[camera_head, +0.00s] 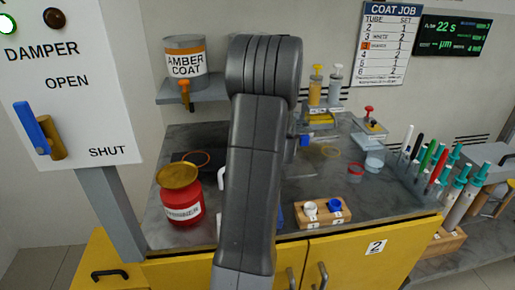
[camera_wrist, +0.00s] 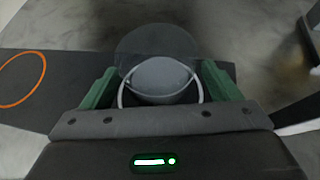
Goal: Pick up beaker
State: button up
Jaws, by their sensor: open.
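In the wrist view, a round grey vessel with a pale rim, which looks like the beaker (camera_wrist: 160,78), sits between the two green fingers of my gripper (camera_wrist: 159,68). The fingers stand apart on either side of it. I cannot tell whether either touches it. A faint see-through disc shows just beyond it, partly overlapping. The palm hides the near side of the vessel. In the head view, my arm covers this spot, and neither my fingertips nor the beaker can be made out clearly.
A dark mat (camera_wrist: 80,80) with an orange ring (camera_wrist: 22,80) lies at left. Several markers stand at right.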

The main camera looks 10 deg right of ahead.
jog(key=shift+w+f, duration=0.1)
jog(key=shift+w, duration=0.1)
jog(key=c, duration=1.2)
jog(key=shift+r, duration=0.2)
